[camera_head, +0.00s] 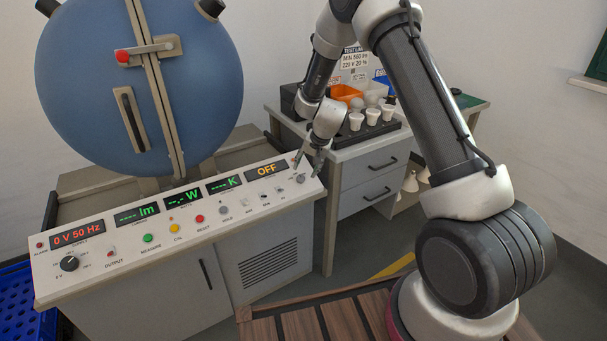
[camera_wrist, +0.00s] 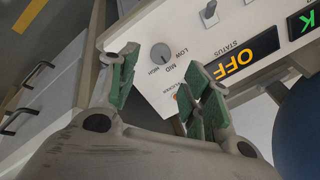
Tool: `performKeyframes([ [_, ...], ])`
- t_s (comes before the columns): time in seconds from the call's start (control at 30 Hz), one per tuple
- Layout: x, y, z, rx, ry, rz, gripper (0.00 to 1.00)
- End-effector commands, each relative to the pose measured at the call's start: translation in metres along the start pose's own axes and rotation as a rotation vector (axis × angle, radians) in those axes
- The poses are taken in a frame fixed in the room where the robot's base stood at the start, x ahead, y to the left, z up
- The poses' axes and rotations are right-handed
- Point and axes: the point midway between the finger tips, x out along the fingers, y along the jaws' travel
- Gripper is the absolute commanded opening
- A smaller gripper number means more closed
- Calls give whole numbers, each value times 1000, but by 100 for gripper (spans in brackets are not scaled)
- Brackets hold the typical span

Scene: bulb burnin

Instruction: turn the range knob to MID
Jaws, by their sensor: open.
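The range knob (camera_wrist: 161,53) is a small round grey knob on the light sloping console panel, with the labels LOW, MID and HIGH beside it. I cannot make out clearly which label its pointer faces. It also shows in the head view at the console's right end (camera_head: 300,179). My gripper (camera_wrist: 163,66) is open, with its green-padded fingers apart and nothing between them. In the wrist view the knob appears between and beyond the fingertips. In the head view my gripper (camera_head: 309,160) hangs over the right end of the panel, close above the knob.
The console (camera_head: 130,250) carries an OFF status display (camera_head: 267,171), several buttons and another black knob (camera_head: 69,263) at far left. A large blue sphere (camera_head: 140,90) stands behind it. A bench with drawers (camera_head: 370,180) holds a tray of white bulbs behind my gripper.

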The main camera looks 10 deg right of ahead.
Motion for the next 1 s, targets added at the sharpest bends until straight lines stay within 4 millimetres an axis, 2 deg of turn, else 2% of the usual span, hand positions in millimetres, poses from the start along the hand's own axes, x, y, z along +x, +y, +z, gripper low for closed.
performKeyframes([
  [0.1, -26, 0, 0, -1, 1, -1, 49],
  [0.3, -49, 0, 0, 0, 0, 0, 49],
  [0.7, -53, 0, 1, -6, -6, 1, 49],
  [0.77, -53, 2, 7, -21, -32, 7, 49],
  [0.87, -53, 15, 29, -74, -114, 41, 49],
  [0.93, -56, 31, 51, -114, -187, 75, 49],
  [1.0, -77, 45, 72, -174, -258, 104, 49],
])
